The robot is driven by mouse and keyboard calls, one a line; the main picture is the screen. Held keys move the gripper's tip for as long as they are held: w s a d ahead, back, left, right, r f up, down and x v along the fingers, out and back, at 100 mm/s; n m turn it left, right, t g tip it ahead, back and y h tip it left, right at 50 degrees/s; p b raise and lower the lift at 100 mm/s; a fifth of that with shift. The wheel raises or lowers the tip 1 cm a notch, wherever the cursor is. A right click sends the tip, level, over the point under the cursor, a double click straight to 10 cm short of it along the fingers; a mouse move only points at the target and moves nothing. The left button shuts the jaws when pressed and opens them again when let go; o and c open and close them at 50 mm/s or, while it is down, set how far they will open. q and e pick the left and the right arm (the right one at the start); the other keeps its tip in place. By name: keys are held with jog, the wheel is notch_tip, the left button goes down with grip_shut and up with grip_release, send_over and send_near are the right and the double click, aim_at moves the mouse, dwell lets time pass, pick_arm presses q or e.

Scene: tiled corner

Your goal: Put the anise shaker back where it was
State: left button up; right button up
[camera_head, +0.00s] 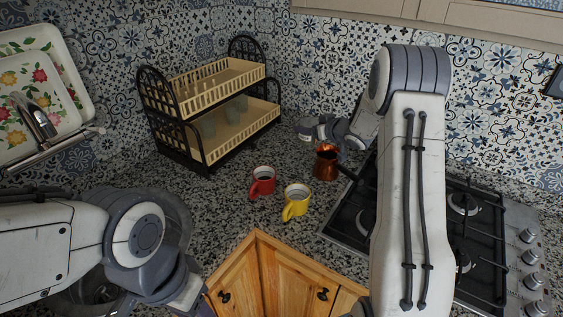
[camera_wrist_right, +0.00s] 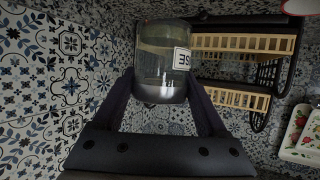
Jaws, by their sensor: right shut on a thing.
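The anise shaker (camera_wrist_right: 163,62) is a clear glass jar with a white label, of which "SE" is readable in the right wrist view. My right gripper (camera_wrist_right: 165,88) is shut around it, one finger on each side. In the head view the shaker (camera_head: 306,128) is at the back of the counter, right of the two-tier rack, with my right gripper (camera_head: 322,128) reaching it from the right. I cannot tell whether its base touches the counter. My left gripper (camera_head: 193,300) is at the bottom edge of the head view, partly cut off, and its fingers are not clear.
The black two-tier rack (camera_head: 197,127) with beige trays holds several glasses. A copper pot (camera_head: 325,162) stands just in front of my right gripper. A red mug (camera_head: 262,181) and a yellow mug (camera_head: 296,202) are nearer. The gas hob (camera_head: 340,222) is at right.

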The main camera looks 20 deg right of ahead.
jog(key=shift+w+d+f, duration=0.1)
jog(key=shift+w+d, duration=0.05)
jog(key=shift+d, duration=0.65)
jog(key=shift+w+a+f, duration=0.1)
jog(key=shift+w+f, duration=0.1)
jog(key=shift+w, duration=0.1)
jog(key=w+a+f+p, duration=0.1)
jog(key=w+a+f, duration=0.1)
jog(key=f, duration=0.1)
jog(key=w+a+f+p, duration=0.1)
jog(key=w+a+f, duration=0.1)
jog(key=w+f, duration=0.1)
jog(key=w+a+f+p, duration=0.1)
jog(key=w+a+f, duration=0.2)
jog(key=f, duration=0.1)
jog(key=shift+w, duration=0.15)
jog(key=shift+f, duration=0.2)
